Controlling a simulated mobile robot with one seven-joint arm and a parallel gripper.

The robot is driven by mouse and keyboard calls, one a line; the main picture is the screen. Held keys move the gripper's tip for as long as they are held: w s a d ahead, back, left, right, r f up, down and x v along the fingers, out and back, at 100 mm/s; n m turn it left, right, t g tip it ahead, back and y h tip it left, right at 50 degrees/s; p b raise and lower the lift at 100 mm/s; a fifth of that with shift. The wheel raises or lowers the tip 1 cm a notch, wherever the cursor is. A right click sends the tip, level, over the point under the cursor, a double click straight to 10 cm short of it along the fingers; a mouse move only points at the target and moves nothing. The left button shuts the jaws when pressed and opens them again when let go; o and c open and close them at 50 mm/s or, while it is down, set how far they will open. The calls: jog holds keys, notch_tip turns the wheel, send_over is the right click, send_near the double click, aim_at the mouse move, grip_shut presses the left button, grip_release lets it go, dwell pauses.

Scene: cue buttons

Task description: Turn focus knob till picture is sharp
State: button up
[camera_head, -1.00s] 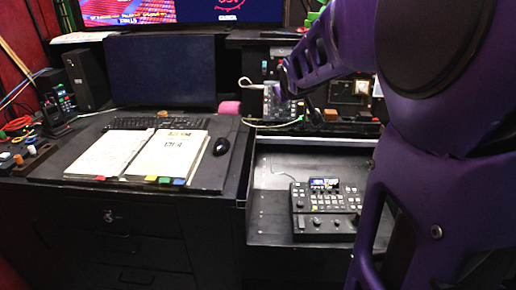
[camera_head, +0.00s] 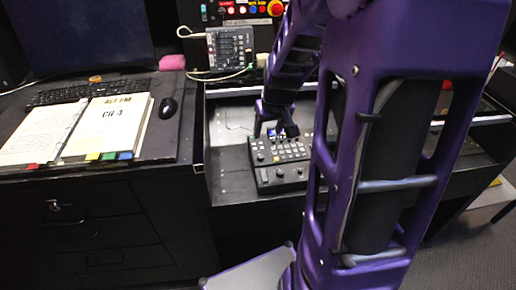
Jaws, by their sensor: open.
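A dark control panel (camera_head: 277,170) with a small lit screen, buttons and knobs lies on a pulled-out tray. Several knobs show along its near part, but I cannot tell which one is the focus knob. My gripper (camera_head: 272,132) is over the back of the panel, near its screen, with its dark fingers apart and nothing visible between them. I cannot tell whether a finger touches the panel. My purple arm comes in from the right and hides the panel's right side. No monitor picture to be focused is clearly in view.
The tray (camera_head: 228,186) has free room left of the panel. An open binder (camera_head: 112,125), a keyboard (camera_head: 85,90) and a mouse (camera_head: 168,107) are on the desk at left. A second button box (camera_head: 231,48) stands behind the tray.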

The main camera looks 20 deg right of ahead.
aim_at(261, 156)
jog(key=b+x, duration=0.2)
jog(key=x, duration=1.4)
jog(key=shift+w+f+b, duration=0.15)
jog(key=shift+f+b, duration=0.05)
jog(key=shift+b, duration=0.1)
jog(key=shift+c, duration=0.2)
grip_shut()
